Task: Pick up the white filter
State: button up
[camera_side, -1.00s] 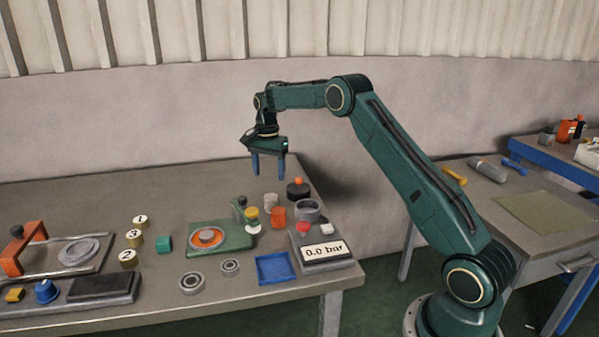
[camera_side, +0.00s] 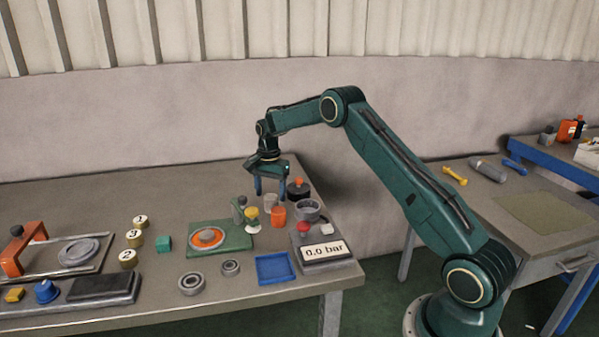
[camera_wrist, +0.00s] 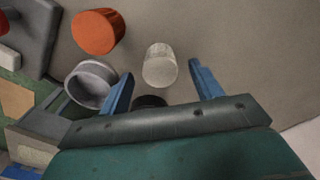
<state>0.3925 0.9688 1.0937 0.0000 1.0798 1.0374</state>
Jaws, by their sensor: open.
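The white filter (camera_side: 271,204) is a small pale upright cylinder on the workbench. It also shows in the wrist view (camera_wrist: 160,66), upper centre. My gripper (camera_side: 271,191) is open and empty, pointing down above the filter. In the wrist view the blue fingers of my gripper (camera_wrist: 160,70) appear on either side of the filter, with gaps to both. In the side view the fingers partly overlap the filter's surroundings, and I cannot tell exactly how far the tips are above the bench.
An orange cylinder (camera_side: 278,216) stands close beside the filter. A grey ring (camera_side: 307,209) and a black round part with an orange knob (camera_side: 299,190) are near it. A gauge box (camera_side: 323,251) and blue tray (camera_side: 276,269) lie in front.

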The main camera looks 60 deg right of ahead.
aim_at(271, 196)
jog(key=shift+f, duration=0.65)
jog(key=c, duration=1.1)
jog(key=shift+r, duration=0.1)
notch_tip(271, 196, up, 20)
jog(key=shift+f, duration=0.1)
dwell(0.5)
